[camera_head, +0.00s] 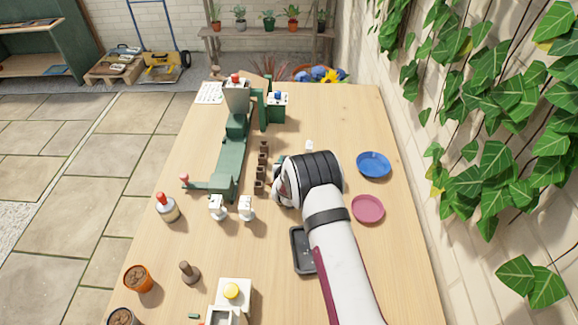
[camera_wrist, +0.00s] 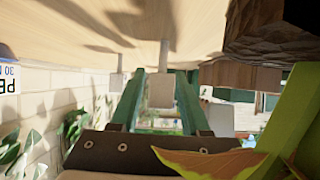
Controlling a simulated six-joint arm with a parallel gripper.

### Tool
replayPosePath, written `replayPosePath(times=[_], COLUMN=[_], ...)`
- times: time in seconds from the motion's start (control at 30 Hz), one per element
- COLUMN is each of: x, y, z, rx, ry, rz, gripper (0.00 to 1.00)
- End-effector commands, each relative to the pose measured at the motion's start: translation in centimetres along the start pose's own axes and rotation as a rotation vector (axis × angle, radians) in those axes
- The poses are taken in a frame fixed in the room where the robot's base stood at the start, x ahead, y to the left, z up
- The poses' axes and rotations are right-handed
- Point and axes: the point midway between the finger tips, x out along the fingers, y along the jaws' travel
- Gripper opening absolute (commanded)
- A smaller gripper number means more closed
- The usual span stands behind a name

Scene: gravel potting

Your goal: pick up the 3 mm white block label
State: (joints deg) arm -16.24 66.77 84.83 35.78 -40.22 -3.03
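In the wrist view two green fingers of my gripper (camera_wrist: 163,85) stand apart. A small pale white block (camera_wrist: 161,91) shows between them, with a visible gap on either side; I cannot tell how far beyond the fingertips it is. Other pale blocks show to the left (camera_wrist: 115,82) and right (camera_wrist: 220,117). In the head view my wrist hides the gripper, low over the table's middle. A small white piece (camera_head: 309,146) stands just beyond my wrist. No 3 mm marking is readable.
A row of brown blocks (camera_head: 262,165) and a green machine (camera_head: 235,135) lie left of my wrist. Two white pieces (camera_head: 217,207) (camera_head: 246,208) stand nearer. A black tray (camera_head: 299,252) is partly under my arm. Blue (camera_head: 373,165) and pink (camera_head: 368,209) saucers are right.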

Motion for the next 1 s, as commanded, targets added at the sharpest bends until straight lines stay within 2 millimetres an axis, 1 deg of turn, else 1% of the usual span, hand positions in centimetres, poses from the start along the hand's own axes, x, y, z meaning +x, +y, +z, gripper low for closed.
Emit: replayPosePath(times=[0.03, 0.17, 0.2, 0.23, 0.57, 0.67, 0.77, 0.93, 1.0], x=[0.0, 0.0, 0.0, 0.0, 0.0, -0.2, -0.7, -2.2, -3.0], y=[0.0, 0.0, 0.0, 0.0, 0.0, 0.0, 0.0, 0.1, 1.8], z=[0.0, 0.0, 0.0, 0.0, 0.0, -0.3, -1.2, -4.0, -4.3], rx=[0.000, 0.000, 0.000, 0.000, 0.000, 0.000, 0.000, 0.002, 0.001], ry=[0.000, 0.000, 0.000, 0.000, 0.000, 0.001, 0.001, 0.003, 0.000], rz=[0.000, 0.000, 0.000, 0.000, 0.000, 0.000, 0.000, 0.002, 0.004], gripper=[0.35, 0.12, 0.04, 0.00, 0.00, 0.00, 0.00, 0.00, 0.00])
